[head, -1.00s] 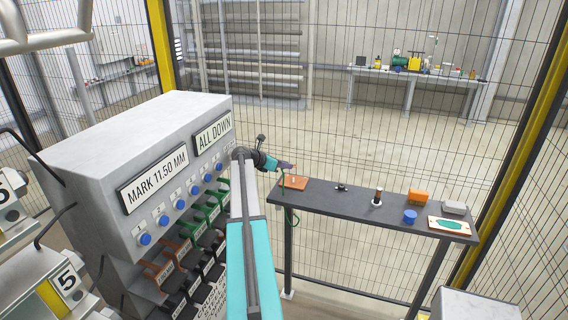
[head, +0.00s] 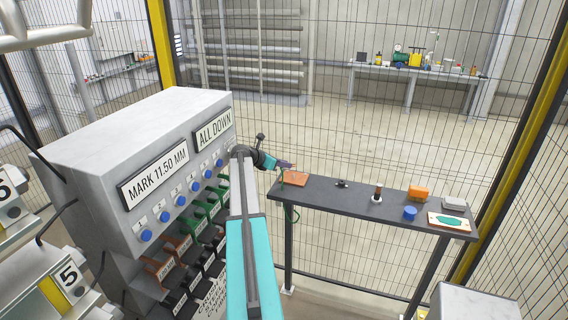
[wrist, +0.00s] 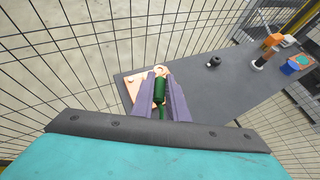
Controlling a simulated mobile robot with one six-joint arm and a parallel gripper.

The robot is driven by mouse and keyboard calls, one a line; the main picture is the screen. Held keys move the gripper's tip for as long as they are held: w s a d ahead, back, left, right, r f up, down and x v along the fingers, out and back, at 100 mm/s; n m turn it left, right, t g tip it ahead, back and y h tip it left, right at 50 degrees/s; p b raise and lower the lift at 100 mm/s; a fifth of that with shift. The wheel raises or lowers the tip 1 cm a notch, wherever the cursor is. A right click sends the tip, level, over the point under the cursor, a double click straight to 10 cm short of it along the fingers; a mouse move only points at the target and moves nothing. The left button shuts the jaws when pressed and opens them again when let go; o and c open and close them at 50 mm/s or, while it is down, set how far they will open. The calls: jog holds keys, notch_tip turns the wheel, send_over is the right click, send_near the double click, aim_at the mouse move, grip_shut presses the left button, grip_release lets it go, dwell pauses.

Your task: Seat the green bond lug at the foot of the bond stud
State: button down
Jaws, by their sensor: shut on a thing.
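My gripper (wrist: 161,92) is shut on the green bond lug (wrist: 160,88), holding its green sleeve between two purple fingers. The lug's pale copper ring end (wrist: 159,70) points away from me, over the copper plate (wrist: 131,84) at the bench's left end. The plate also shows in the head view (head: 297,178), with my gripper (head: 289,166) just above its far left part. A green cable runs back from the lug between the fingers and hangs by the bench edge. I cannot make out the bond stud clearly, nor whether the ring is around it or touching the plate.
A wire fence stands behind; the grey cabinet is left.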

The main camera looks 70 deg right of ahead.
jog(key=shift+f+b, duration=0.45)
jog(key=shift+f, duration=1.3)
jog(key=shift+p, duration=0.4)
dwell(0.8)
jog(key=shift+s+f+b, duration=0.1)
jog(key=shift+f+b, duration=0.55)
jog(key=shift+f, duration=1.2)
dwell(0.9)
jog(key=c, duration=1.7)
grip_release()
jog(key=shift+o, duration=0.2)
jog(key=shift+r, duration=0.1)
